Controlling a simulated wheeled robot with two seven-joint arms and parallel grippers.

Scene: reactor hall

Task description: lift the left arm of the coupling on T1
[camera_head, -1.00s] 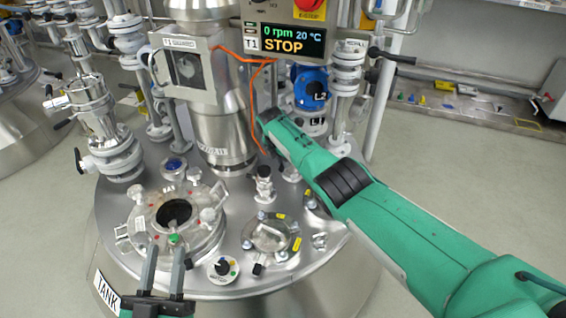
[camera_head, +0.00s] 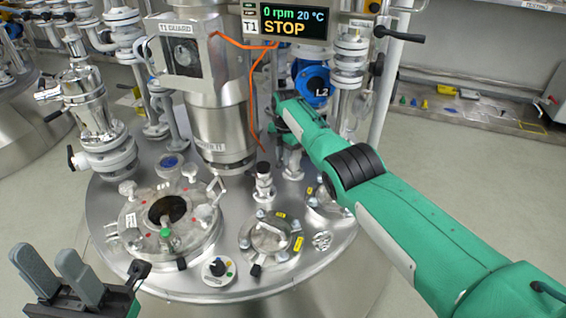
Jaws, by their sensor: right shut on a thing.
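T1 is the round steel vessel (camera_head: 225,275) in the middle. A steel fitting (camera_head: 90,100) with a silver lever and black-tipped handles stands upright at the left of its lid; I cannot tell if this is the coupling. My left gripper (camera_head: 54,252) is open and empty at the lower left, in front of the lid and apart from it. My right gripper (camera_head: 280,117) is at the far end of the green arm, beside a short steel fitting (camera_head: 291,163) and near the blue valve body (camera_head: 312,82). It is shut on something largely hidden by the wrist.
The T1 guard box (camera_head: 180,55) and an orange cable (camera_head: 252,100) hang above.

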